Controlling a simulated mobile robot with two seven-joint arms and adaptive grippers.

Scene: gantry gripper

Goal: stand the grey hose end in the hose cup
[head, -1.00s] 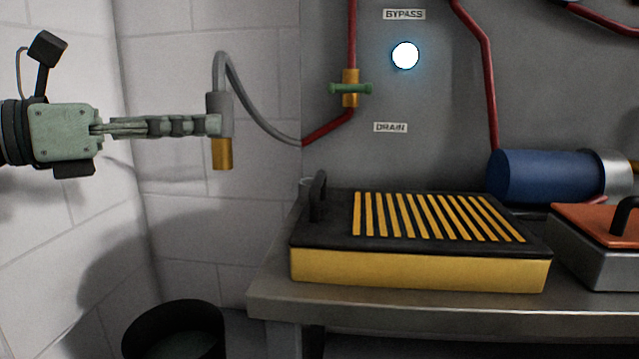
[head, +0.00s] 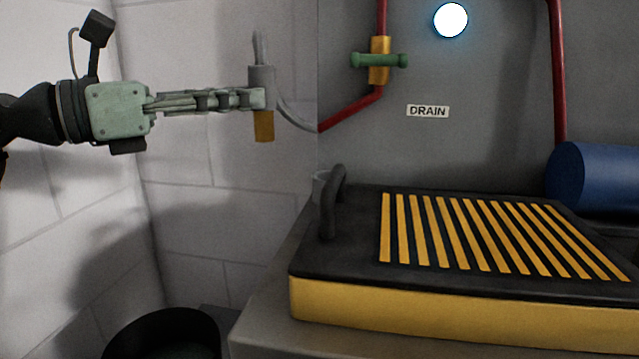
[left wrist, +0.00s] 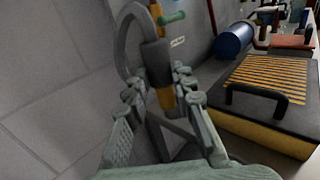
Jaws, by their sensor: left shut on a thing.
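The grey hose end (head: 261,78) has a brass tip (head: 264,126) pointing down. My left gripper (head: 254,98) is shut on it and holds it upright in the air, left of the bench and above its top. In the left wrist view the hose end (left wrist: 156,62) sits between the two fingers. Its grey hose (head: 292,116) runs back to the red pipe by the DRAIN label. A small grey cup (head: 319,187), which looks like the hose cup, stands at the bench's left end, partly hidden behind a black handle. My right gripper is not in view.
A yellow case (head: 440,300) with a black striped lid and black handle (head: 333,200) covers much of the bench (head: 262,325). A blue cylinder (head: 600,178) lies behind it at right. A dark bin (head: 165,325) stands at lower left. A green-handled valve (head: 380,60) is on the wall.

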